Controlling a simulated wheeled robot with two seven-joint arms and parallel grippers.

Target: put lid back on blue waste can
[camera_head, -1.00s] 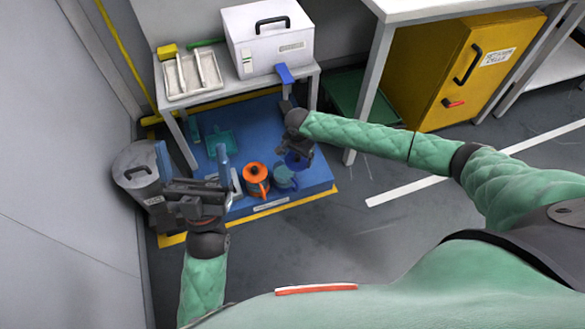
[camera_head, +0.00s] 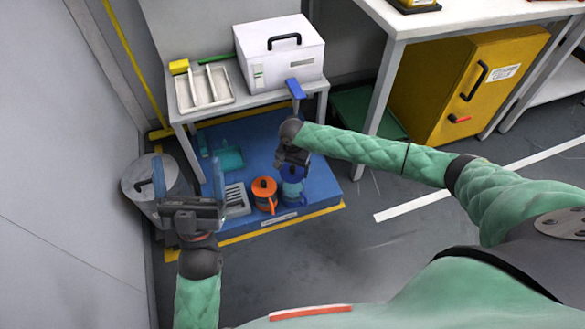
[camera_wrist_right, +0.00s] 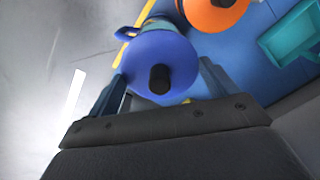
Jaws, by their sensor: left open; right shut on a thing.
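The blue waste can (camera_head: 292,194) stands on the blue platform, beside the orange can. Its dark blue lid (camera_head: 293,172) is directly over the can's top, under my right gripper (camera_head: 292,163). The right wrist view shows the round lid (camera_wrist_right: 150,48) with its black knob (camera_wrist_right: 160,78), between the fingers of my right gripper (camera_wrist_right: 163,85), which is shut on it. The can's handle (camera_wrist_right: 127,33) shows beyond the lid. The lid hides the rim, so I cannot tell whether it is seated. My left gripper (camera_head: 188,168) is open and empty, left of the cans.
The orange can (camera_head: 264,196) stands close to the blue can's left. A grey bin (camera_head: 140,175) is at the left wall. A table (camera_head: 180,117) with a white box (camera_head: 280,60) and tray (camera_head: 205,92) stands behind. Clear floor (camera_head: 345,250) lies to the right.

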